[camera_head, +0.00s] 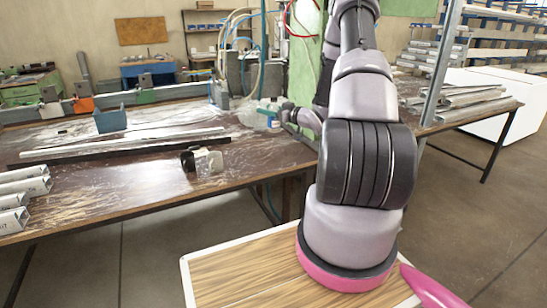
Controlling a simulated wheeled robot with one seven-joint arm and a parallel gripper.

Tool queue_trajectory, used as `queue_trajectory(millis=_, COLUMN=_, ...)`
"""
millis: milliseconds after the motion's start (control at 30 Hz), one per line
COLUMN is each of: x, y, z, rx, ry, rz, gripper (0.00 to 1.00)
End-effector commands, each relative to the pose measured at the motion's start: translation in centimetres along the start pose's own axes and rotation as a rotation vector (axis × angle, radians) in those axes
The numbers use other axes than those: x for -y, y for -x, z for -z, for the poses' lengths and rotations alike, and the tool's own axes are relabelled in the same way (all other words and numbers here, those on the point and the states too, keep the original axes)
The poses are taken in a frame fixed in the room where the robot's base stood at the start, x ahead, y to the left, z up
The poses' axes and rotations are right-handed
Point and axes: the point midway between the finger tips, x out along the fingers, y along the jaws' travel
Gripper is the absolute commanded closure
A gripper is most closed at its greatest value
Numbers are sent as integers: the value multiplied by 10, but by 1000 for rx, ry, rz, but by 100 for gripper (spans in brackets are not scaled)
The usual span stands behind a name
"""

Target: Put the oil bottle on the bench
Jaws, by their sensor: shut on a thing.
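My gripper (287,112) is at the back right end of the brown workbench (130,190). It is small in view and partly hidden by my own arm. It is shut at a pale, translucent bottle (268,107), which I take to be the oil bottle. The bottle looks upright, with a bluish patch low on its right side. I cannot tell whether its base touches the bench or hangs just above it. The fingertips do not show clearly.
A black and pale object (205,160) lies near the bench's front edge. Long metal profiles (125,142) lie across the bench, and cut profiles (22,186) stack at left. A blue bin (110,119) stands behind. Hoses hang near the gripper. The bench's front middle is clear.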

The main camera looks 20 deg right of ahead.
Motion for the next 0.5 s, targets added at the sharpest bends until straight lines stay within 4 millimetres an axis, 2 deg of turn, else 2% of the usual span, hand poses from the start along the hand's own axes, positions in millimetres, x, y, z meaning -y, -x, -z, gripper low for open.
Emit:
queue_trajectory(millis=33, x=-5, y=7, z=-17, rx=2, ry=-4, rz=-12, gripper=100)
queue_trajectory(millis=200, x=-11, y=19, z=-45, rx=-1, ry=-2, rz=-35, gripper=100)
queue_trajectory(millis=500, x=-12, y=18, z=-96, rx=0, ry=-2, rz=-37, gripper=100)
